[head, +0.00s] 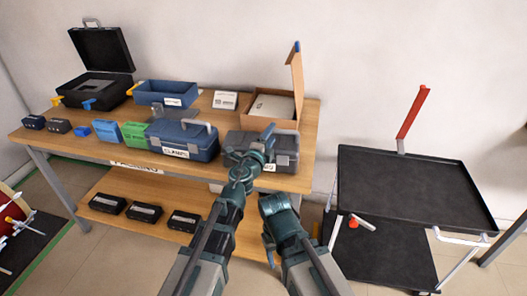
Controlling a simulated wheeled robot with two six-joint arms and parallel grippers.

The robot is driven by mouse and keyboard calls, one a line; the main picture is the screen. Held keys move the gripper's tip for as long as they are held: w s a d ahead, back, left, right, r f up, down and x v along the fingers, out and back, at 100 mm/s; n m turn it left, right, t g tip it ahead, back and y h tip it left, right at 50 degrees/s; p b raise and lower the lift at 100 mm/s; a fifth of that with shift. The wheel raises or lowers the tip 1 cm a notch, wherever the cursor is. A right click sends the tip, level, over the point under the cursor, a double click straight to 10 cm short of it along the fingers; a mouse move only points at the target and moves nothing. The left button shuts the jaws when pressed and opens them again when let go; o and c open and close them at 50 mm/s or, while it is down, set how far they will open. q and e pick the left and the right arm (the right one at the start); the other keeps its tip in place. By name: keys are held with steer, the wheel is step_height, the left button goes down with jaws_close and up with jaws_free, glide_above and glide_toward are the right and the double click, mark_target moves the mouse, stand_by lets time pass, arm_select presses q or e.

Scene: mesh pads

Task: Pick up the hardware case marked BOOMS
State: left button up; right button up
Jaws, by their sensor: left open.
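A dark grey hardware case (283,147) with a handle on top sits at the right front of the wooden table. Its front label is partly covered by my left arm, and I cannot read the whole word. A blue hardware case (182,140) with a grey handle and a white label stands just left of it; its small lettering is hard to read. My left gripper (252,150) is open in front of the grey case, overlapping it in the picture; I cannot tell whether they touch. My right arm is folded low in front of the table, and its gripper does not show.
On the table (75,142) stand an open black case (97,75), a blue bin (166,94), an open cardboard box (272,105) and small green and blue boxes. Several black boxes lie on the lower shelf (120,190). A black cart (410,185) stands at right.

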arm_select(q)
steer(key=x, duration=0.3)
steer(key=shift+s, duration=0.1)
steer(key=shift+a, duration=0.1)
steer(key=shift+c, duration=0.2)
jaws_close()
stand_by(1.0)
